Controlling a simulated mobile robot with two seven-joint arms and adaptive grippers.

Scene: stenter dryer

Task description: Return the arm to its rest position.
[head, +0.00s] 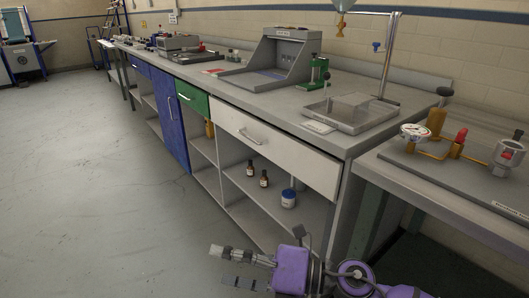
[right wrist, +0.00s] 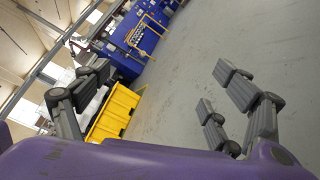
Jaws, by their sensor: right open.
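My right arm, in purple and grey, comes in at the bottom of the head view. Its right gripper (head: 222,265) points left above the grey floor, apart from the bench. In the right wrist view the right gripper (right wrist: 152,88) has its grey fingers spread wide. Nothing is between them. My left arm and gripper are in neither view.
A long grey bench (head: 243,86) with a white drawer (head: 275,147), a blue door (head: 172,118) and open shelves stands beside the gripper. A second table (head: 440,185) is at right. Open floor (head: 90,180) lies left. A yellow bin (right wrist: 113,110) shows in the wrist view.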

